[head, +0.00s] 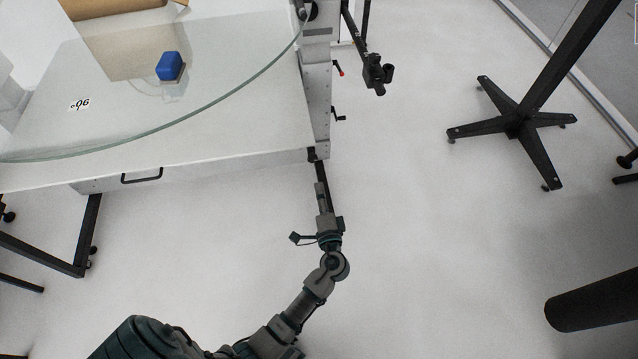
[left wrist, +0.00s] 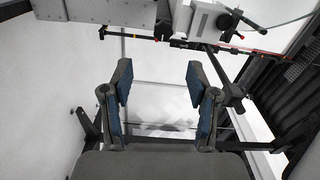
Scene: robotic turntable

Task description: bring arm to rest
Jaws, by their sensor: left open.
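My left arm (head: 308,300) comes in from the bottom left of the head view and reaches up toward the table's right front corner. My left gripper (head: 320,192) is at its end, by the table's leg; its fingers are small and hard to make out there. In the left wrist view the left gripper (left wrist: 159,84) is open, its two blue-padded fingers wide apart with nothing between them. My right gripper is not in view.
A black stand (head: 518,125) is at the right. The floor (head: 440,230) between is clear.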

